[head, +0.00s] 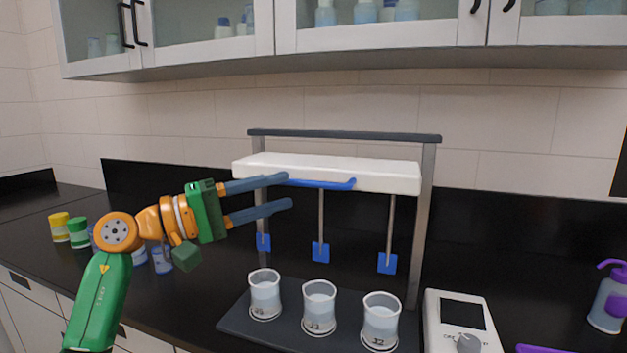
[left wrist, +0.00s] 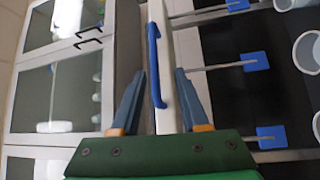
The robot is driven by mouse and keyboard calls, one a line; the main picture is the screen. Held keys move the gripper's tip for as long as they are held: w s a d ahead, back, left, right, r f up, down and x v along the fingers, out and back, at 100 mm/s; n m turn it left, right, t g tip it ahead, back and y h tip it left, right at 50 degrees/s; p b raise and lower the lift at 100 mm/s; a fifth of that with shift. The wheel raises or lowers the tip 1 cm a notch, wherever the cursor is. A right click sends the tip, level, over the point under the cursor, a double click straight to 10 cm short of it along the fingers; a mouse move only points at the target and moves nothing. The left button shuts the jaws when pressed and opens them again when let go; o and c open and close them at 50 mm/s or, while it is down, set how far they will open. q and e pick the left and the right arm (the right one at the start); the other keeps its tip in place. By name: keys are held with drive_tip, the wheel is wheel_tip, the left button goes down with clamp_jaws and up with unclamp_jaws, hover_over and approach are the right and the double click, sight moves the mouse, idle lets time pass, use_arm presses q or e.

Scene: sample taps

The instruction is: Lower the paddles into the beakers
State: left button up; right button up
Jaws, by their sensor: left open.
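A white stirrer head (head: 390,178) spans a frame and carries a blue handle (head: 335,184) on its front. Blue paddles hang from it on thin rods: left (head: 263,242), middle (head: 320,252) and right (head: 387,264). Each hangs above the rim of its beaker: left (head: 265,300), middle (head: 319,312), right (head: 380,326). The beakers hold pale liquid. My left gripper (head: 289,190) is open near the handle's left end. In the left wrist view the handle (left wrist: 153,60) shows between the open fingers (left wrist: 158,82); contact is not visible.
The beakers stand on a dark base plate (head: 245,325). A white instrument (head: 460,310) stands to its right, and a purple-topped bottle (head: 608,300) farther right. Yellow (head: 59,227) and green (head: 78,232) jars are at the left. Wall cabinets (head: 380,35) hang above.

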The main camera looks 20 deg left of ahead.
sight(303, 185)
use_arm(q)
drive_tip(key=d+r+p, duration=0.2)
drive_tip(key=d, duration=0.1)
drive_tip(key=shift+w, duration=0.35)
drive_tip(key=shift+f+p+x, duration=0.15)
drive_tip(key=shift+p+x, duration=0.1)
drive_tip(key=shift+x, duration=0.35)
drive_tip(key=shift+f+p+x, duration=0.15)
drive_tip(key=shift+p+x, duration=0.05)
drive_tip(key=shift+x, duration=0.4)
drive_tip(key=shift+w+d+f, duration=0.1)
drive_tip(key=shift+w+f, duration=0.15)
drive_tip(key=shift+w, duration=0.2)
drive_tip(key=shift+s, duration=0.2)
drive_tip(key=c, duration=0.7)
clamp_jaws()
use_arm(e)
drive_tip(key=r, duration=0.1)
drive_tip(key=s+r, duration=0.1)
drive_tip(key=r, duration=0.1)
drive_tip(key=shift+r, duration=0.2)
use_arm(q)
drive_tip(key=shift+r, duration=0.15)
